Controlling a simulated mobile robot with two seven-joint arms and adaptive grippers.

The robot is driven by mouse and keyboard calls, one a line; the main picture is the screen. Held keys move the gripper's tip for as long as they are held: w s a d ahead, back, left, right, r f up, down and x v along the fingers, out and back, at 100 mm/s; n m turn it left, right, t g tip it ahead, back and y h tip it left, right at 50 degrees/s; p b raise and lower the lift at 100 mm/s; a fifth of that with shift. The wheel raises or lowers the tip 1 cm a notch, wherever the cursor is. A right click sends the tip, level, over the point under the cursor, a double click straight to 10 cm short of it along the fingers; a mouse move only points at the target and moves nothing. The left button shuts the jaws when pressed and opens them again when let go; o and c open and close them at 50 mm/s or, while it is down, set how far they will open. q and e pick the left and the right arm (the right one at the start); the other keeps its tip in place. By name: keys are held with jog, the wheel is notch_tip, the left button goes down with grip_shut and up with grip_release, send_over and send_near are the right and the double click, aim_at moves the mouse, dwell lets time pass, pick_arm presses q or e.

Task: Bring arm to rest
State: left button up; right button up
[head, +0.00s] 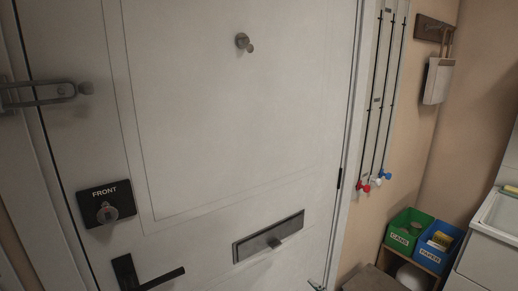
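Neither of my grippers shows in the head view, and no arm can be clearly made out. The view is filled mostly by a closed white door (250,130). Where my arms are and what they hold cannot be seen.
The door has a dark handle (150,278), a "FRONT" lock plate (104,203), a mail slot (268,237) and a latch (45,93). At right are a green "CANS" bin (403,232), a blue "PAPER" bin (434,250) and a white cabinet (490,250).

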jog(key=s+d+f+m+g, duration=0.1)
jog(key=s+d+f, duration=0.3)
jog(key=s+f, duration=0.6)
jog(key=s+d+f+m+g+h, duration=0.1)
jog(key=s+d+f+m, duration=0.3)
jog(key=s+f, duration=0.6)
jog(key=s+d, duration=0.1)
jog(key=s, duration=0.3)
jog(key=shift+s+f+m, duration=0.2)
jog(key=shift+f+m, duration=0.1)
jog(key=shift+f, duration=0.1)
